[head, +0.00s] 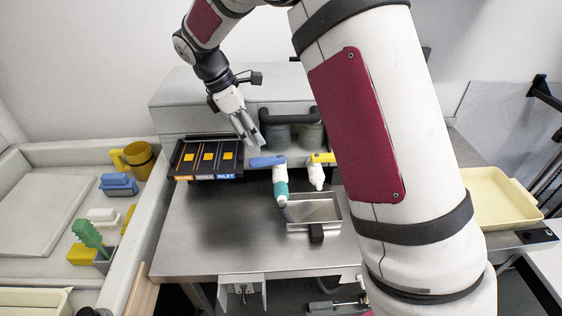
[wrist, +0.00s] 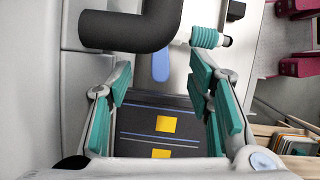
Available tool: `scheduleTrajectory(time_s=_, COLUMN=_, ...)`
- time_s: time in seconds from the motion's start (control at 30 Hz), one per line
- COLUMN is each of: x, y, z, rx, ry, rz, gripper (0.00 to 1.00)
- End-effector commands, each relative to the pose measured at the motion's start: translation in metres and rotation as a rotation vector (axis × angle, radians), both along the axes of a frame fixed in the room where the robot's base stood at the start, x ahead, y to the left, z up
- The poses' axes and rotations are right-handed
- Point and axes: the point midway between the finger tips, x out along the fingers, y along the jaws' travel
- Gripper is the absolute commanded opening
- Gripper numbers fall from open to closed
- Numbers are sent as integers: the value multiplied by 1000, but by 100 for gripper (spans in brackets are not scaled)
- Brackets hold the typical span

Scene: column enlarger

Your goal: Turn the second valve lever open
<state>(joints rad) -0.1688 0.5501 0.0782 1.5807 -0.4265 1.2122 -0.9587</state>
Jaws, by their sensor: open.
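Two valve levers show on the grey machine's front in the head view. A blue lever (head: 267,161) lies sideways on a white and teal valve spout (head: 280,183). A yellow lever (head: 323,158) sits on a white spout (head: 316,177) to its right, partly behind my arm. My gripper (head: 250,138) is above and slightly left of the blue lever, apart from it and empty. In the wrist view my gripper (wrist: 163,95) is open, with teal pads either side. The blue lever (wrist: 160,63) shows beyond the pads, and the yellow lever is not clearly seen there.
A black panel (head: 188,163) with yellow squares and labels lies left of the levers. A dark curved pipe (wrist: 130,30) crosses close by in the wrist view. A metal pan (head: 325,211) stands below the spouts. The steel counter (head: 200,240) is clear at front left.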

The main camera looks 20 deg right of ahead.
Motion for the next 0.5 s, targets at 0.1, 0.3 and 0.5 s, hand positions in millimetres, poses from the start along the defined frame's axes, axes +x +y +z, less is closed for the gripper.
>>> scheduleTrajectory(time_s=0.1, x=-1, y=-4, z=-9, rx=-1, ry=2, rz=-1, gripper=47)
scheduleTrajectory(time_s=0.3, x=-2, y=-9, z=-22, rx=-2, ry=2, rz=-1, gripper=47)
scheduleTrajectory(time_s=0.5, x=-3, y=-15, z=-35, rx=-1, ry=1, rz=-1, gripper=47)
